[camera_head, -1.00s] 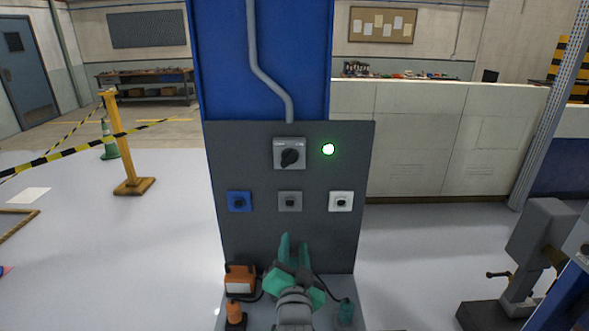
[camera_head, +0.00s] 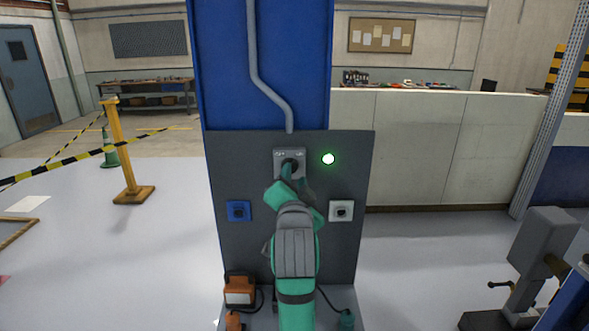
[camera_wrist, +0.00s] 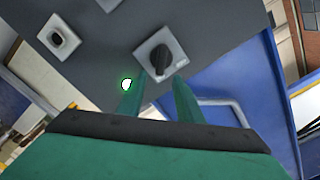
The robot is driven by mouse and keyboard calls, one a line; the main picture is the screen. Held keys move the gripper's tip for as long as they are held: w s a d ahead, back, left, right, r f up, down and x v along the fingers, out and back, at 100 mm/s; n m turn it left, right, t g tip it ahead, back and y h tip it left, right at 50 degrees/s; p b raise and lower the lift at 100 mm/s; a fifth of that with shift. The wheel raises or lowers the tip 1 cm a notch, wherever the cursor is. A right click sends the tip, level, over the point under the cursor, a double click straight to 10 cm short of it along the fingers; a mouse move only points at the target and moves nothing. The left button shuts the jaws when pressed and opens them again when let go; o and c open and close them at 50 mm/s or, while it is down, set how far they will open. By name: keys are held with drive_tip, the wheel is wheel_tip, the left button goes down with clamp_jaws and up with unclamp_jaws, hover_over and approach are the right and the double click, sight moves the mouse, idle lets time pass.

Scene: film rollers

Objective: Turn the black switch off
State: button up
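The black switch is a dark rotary knob (camera_head: 290,164) on a light grey square plate, at the top middle of a dark grey panel (camera_head: 237,165). The wrist view also shows the knob (camera_wrist: 160,60), just beyond my fingertips and in line with the gap between them. My gripper (camera_head: 292,173) is in front of the plate and partly covers the knob in the head view. In the wrist view my gripper (camera_wrist: 160,82) is open, with a finger on each side of the gap. I cannot tell whether the fingers touch the knob. A green lamp (camera_head: 328,159) right of the switch is lit.
Below are a blue switch (camera_head: 239,210) at left and a white switch (camera_head: 341,211) at right. My arm hides the panel between them. An orange device (camera_head: 240,290) stands at the panel's foot. A conduit (camera_head: 254,60) runs down the blue column.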

sight(295, 167)
drive_tip(key=shift+w, duration=3)
clamp_jaws()
